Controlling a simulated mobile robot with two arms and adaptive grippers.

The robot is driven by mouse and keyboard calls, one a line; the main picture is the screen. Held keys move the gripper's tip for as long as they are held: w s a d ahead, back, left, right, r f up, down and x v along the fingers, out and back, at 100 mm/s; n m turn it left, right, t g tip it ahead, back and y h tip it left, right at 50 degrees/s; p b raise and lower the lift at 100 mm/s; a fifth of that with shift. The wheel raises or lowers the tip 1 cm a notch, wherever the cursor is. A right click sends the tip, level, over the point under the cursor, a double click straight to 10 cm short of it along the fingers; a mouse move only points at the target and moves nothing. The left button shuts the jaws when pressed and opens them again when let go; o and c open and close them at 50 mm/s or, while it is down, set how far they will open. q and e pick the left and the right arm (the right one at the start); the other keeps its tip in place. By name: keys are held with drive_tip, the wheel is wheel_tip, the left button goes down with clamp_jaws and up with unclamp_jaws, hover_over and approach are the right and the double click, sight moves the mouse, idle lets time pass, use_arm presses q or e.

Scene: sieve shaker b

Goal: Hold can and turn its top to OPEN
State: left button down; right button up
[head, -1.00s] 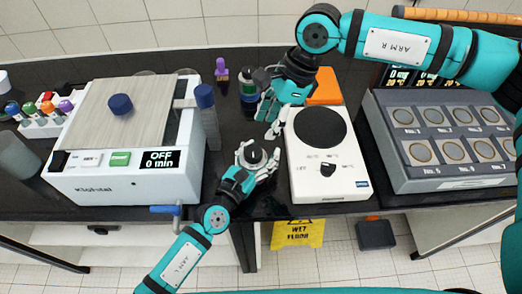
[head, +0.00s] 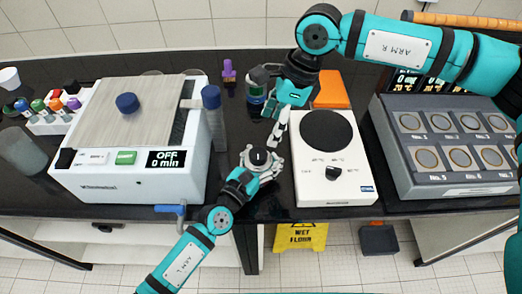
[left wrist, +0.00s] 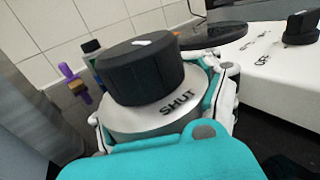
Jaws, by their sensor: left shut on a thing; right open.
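The can shows in the left wrist view as a grey-white body with a black round top (left wrist: 140,70). The word SHUT is printed on its pale rim (left wrist: 178,102). In the head view the can's dark top (head: 260,156) is seen from above. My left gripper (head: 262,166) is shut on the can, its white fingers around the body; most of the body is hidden. My right gripper (head: 279,128) is open and empty, just above and to the right of the can in the head view, its fingers pointing down. Any contact with the top cannot be made out.
A white hotplate (head: 333,189) stands right of the can. The shaker machine (head: 100,183), its display reading OFF 0 min, stands left. A dark bottle (head: 255,98) and a purple-topped item (head: 229,75) stand behind. The counter's front edge is near my left gripper.

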sight(258, 152)
drive_tip(key=a+r+m+h, duration=0.2)
drive_tip(key=a+m+h, duration=0.15)
drive_tip(key=m, duration=1.15)
drive_tip(key=shift+m+t, duration=0.3)
drive_tip(key=f, duration=1.1)
drive_tip(key=shift+s+f, duration=0.2)
drive_tip(key=shift+f, duration=0.1)
drive_tip(key=shift+c, duration=0.4)
drive_tip(key=c, duration=1.1)
